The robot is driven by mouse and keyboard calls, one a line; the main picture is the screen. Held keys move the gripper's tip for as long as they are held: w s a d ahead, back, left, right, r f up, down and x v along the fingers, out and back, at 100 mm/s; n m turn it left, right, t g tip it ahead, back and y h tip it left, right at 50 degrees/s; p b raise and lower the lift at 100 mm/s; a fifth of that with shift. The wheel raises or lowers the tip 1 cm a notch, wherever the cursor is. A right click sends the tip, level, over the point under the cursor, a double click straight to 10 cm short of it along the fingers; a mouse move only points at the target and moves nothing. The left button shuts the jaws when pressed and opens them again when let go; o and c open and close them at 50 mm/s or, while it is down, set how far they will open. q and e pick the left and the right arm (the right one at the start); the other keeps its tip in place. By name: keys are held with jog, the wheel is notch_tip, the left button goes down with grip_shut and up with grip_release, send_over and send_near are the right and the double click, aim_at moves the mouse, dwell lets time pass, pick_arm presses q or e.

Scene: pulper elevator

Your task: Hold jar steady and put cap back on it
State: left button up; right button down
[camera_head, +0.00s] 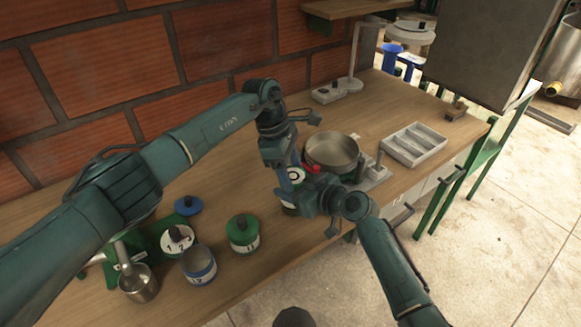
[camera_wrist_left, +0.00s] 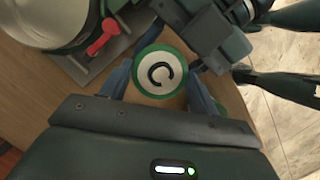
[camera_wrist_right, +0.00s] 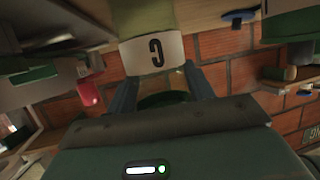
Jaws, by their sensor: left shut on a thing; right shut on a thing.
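The cap (camera_head: 295,175) has a white top with a black mark; in the left wrist view (camera_wrist_left: 160,73) it is round with a green rim and a black C. My left gripper (camera_head: 286,180) is shut on it, a finger on each side. The jar (camera_head: 290,208) is upright below the cap near the table's front edge, mostly hidden by my arms. My right gripper (camera_head: 303,195) is shut on the jar from the right. Whether the cap is seated cannot be told.
A metal pan (camera_head: 332,150) on a scale stands just behind the jar. A green jar (camera_head: 242,236), a blue jar (camera_head: 199,266), a blue lid (camera_head: 188,205) and a metal cup (camera_head: 139,284) are at left. A grey divided tray (camera_head: 414,145) is at right.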

pick_arm(q)
jog(key=m, duration=0.3)
jog(key=shift+g, duration=0.4)
jog(key=o, duration=0.9)
jog(key=shift+o, duration=0.2)
jog(key=shift+r, duration=0.1)
jog(key=shift+r, duration=2.2)
